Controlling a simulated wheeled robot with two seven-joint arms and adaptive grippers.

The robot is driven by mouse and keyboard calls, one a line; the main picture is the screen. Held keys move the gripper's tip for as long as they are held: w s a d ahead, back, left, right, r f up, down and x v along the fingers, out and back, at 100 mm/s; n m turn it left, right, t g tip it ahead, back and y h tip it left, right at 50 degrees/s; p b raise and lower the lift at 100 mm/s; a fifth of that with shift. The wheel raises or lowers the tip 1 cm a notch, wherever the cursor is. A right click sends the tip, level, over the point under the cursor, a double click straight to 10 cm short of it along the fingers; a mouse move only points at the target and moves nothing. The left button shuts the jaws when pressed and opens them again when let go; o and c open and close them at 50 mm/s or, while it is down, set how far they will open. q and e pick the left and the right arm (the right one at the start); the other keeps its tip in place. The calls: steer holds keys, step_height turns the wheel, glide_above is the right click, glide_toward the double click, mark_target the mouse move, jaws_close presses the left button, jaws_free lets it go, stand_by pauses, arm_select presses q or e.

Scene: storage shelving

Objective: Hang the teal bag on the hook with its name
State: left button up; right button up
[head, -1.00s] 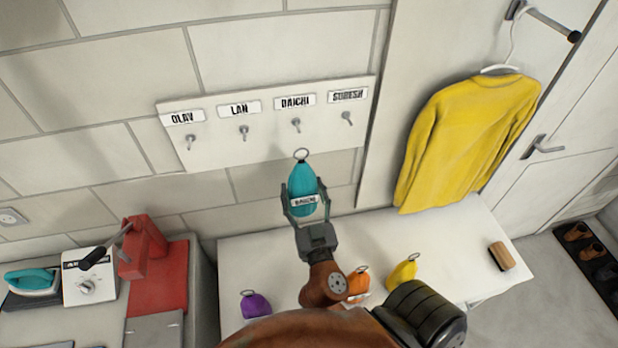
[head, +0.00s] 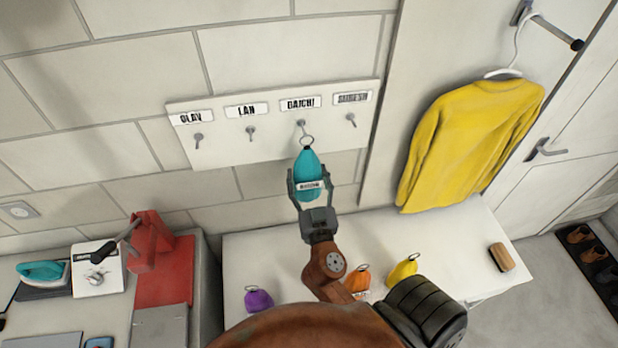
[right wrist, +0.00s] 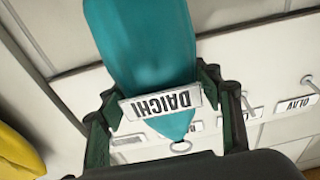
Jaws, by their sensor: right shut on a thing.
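The teal bag (head: 308,168) is held upright in my right gripper (head: 309,190), which is shut around its lower part. Its label reads DAICHI in the right wrist view (right wrist: 160,103). The bag's ring (head: 307,141) is at its top, just below and slightly right of the hook under the DAICHI sign (head: 300,125). I cannot tell whether ring and hook touch. The white hook board (head: 225,150) carries the signs OLAV, LAN, DAICHI and a blurred one at the right that read SURESH earlier. The other hooks are empty. My left gripper is not in view.
A purple bag (head: 258,299), an orange bag (head: 358,280), a yellow bag (head: 402,271) and a brush (head: 501,257) are on the white table (head: 450,235). A yellow sweater (head: 470,140) hangs right of the board. A red device (head: 150,240) stands at the left.

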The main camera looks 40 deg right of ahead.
steer(key=shift+f+p+x, duration=0.15)
steer(key=shift+p+x, duration=0.2)
steer(key=shift+x, duration=0.5)
steer(key=shift+f+p+x, duration=0.1)
steer(key=shift+p+x, duration=0.25)
steer(key=shift+x, duration=0.45)
steer(key=shift+w+d+f+b, duration=0.3)
steer(key=shift+w+f+b, duration=0.25)
steer(key=shift+b, duration=0.3)
steer(key=shift+r, duration=0.1)
steer(key=o, duration=1.5)
steer(key=shift+o, duration=0.6)
